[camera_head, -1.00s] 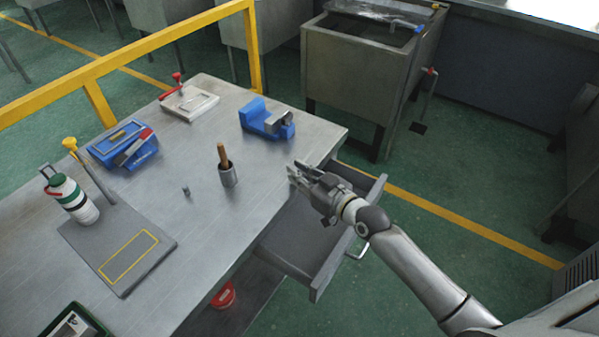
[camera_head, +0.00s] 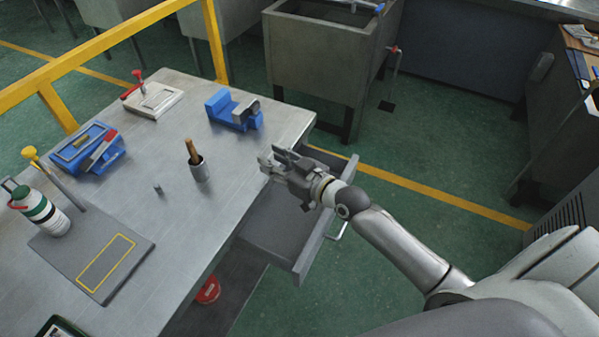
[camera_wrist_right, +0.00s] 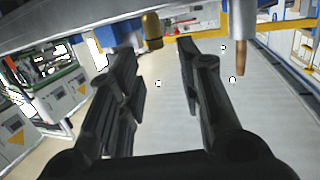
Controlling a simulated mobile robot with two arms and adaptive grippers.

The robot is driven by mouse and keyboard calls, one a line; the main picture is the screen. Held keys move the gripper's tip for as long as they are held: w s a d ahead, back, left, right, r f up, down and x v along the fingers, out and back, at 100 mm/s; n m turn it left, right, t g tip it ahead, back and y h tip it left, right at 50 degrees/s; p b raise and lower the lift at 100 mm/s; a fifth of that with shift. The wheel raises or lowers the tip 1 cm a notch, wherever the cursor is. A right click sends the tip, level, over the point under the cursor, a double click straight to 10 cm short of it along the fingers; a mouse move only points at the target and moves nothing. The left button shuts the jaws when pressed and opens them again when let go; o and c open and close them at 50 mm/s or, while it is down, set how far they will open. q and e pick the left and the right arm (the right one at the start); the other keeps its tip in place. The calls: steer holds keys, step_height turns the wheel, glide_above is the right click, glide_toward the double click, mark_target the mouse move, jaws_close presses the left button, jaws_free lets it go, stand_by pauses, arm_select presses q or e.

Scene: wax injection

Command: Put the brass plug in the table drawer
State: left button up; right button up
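My right gripper (camera_head: 268,162) is open at the table's right edge, above the back of the drawer. In the right wrist view its fingers (camera_wrist_right: 158,75) are apart with nothing between the pads. A small brass-coloured piece, apparently the brass plug (camera_wrist_right: 152,31), shows just past the fingertips, in the gap between them; that view seems upside down. I cannot make the plug out in the head view, where the gripper may hide it. The grey table drawer (camera_head: 303,262) is pulled open and its visible floor looks empty. My left gripper is not in view.
On the table (camera_head: 185,235) stand a metal cup (camera_head: 200,173) with a wooden handle, a small grey piece (camera_head: 158,189), a blue vise (camera_head: 234,112), a blue box (camera_head: 90,150), a clamp plate (camera_head: 152,100) and a bottle (camera_head: 42,212). A yellow rail (camera_head: 110,48) runs behind.

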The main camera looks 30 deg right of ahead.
steer(key=v, duration=1)
steer(key=shift+s+b, duration=0.4)
steer(key=shift+b, duration=0.05)
steer(key=shift+d, duration=0.1)
